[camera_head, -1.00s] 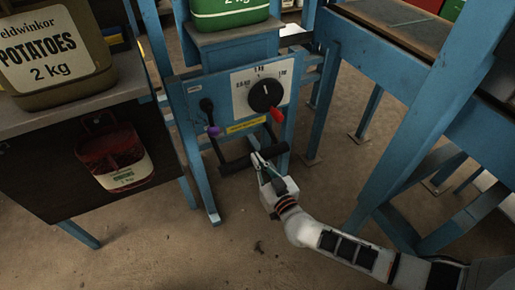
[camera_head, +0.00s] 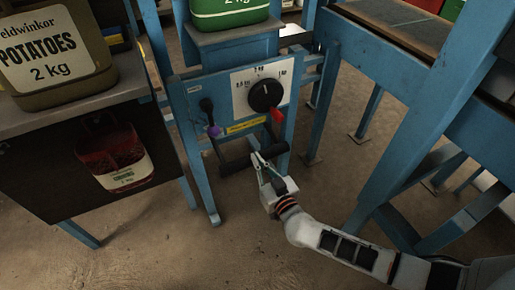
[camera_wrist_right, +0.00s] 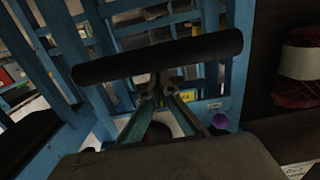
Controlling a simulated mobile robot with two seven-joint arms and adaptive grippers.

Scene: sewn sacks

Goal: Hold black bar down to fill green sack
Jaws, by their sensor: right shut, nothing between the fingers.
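The black bar (camera_head: 254,157) hangs level on two dark arms at the front of the blue filling machine. My right gripper (camera_head: 257,156) is shut and empty at the middle of the bar. In the right wrist view the bar (camera_wrist_right: 160,57) crosses just past the shut fingertips (camera_wrist_right: 158,80); I cannot tell whether they touch it. The green sack (camera_head: 229,12) stands upright on the machine's blue platform, cut off by the top edge of the head view. My left gripper does not show.
The machine's panel has a black dial (camera_head: 265,95) with a red pointer and a purple-knobbed lever (camera_head: 214,131). A table with a potato sack (camera_head: 58,55) stands at left, a red sack (camera_head: 115,155) below it. A blue frame (camera_head: 400,85) stands at right.

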